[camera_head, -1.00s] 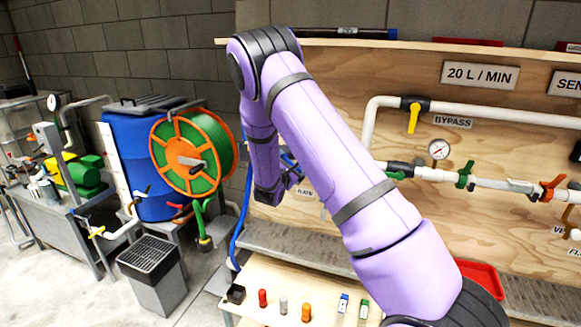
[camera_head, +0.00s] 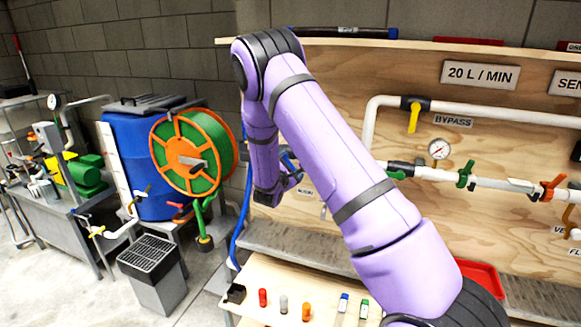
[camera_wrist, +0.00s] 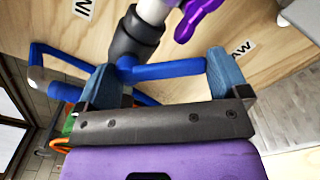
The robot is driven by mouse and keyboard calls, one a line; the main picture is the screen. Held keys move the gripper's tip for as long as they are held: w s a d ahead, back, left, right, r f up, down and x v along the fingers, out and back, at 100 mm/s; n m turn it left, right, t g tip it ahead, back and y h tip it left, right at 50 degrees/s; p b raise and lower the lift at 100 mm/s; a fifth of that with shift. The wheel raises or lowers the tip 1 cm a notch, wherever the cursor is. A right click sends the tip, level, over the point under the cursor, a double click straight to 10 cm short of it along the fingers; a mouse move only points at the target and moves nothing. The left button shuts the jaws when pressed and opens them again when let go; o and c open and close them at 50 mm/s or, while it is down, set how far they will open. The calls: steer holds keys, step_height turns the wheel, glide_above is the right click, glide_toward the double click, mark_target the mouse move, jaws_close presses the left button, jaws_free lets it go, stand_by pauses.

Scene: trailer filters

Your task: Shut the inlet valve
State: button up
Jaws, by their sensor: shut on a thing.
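In the wrist view, the blue lever (camera_wrist: 165,71) of a valve lies between the two blue-grey fingers of my gripper (camera_wrist: 168,82). It spans the gap beside a dark grey valve body (camera_wrist: 135,38) on a white pipe. My gripper is shut on this lever. A label reading "IN" (camera_wrist: 83,7) is on the board nearby, so this appears to be the inlet valve. In the head view, my arm hides most of the valve; only a bit of blue (camera_head: 289,160) shows by my wrist.
A purple lever (camera_wrist: 197,17) is close to my gripper, near a partly cut-off label (camera_wrist: 240,52). The pipe board also carries a yellow bypass lever (camera_head: 413,118), a gauge (camera_head: 439,149) and green and orange levers. Small bottles stand on the bench (camera_head: 262,275) below.

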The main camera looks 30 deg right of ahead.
steer(key=shift+w+a+f+m, duration=0.25)
steer(key=shift+w+m, duration=0.05)
steer(key=shift+m, duration=1.05)
steer(key=shift+w+a+f+m, duration=0.2)
steer(key=shift+w+f+m, duration=0.05)
steer(key=shift+m, duration=1.15)
steer(key=shift+w+a+f+m, duration=0.25)
steer(key=shift+w+m, duration=0.05)
steer(key=shift+m, duration=1.05)
steer(key=o, duration=0.9)
steer(key=shift+a, duration=0.1)
steer(key=v, duration=1)
steer(key=shift+s+a, duration=0.25)
steer(key=shift+a, duration=0.05)
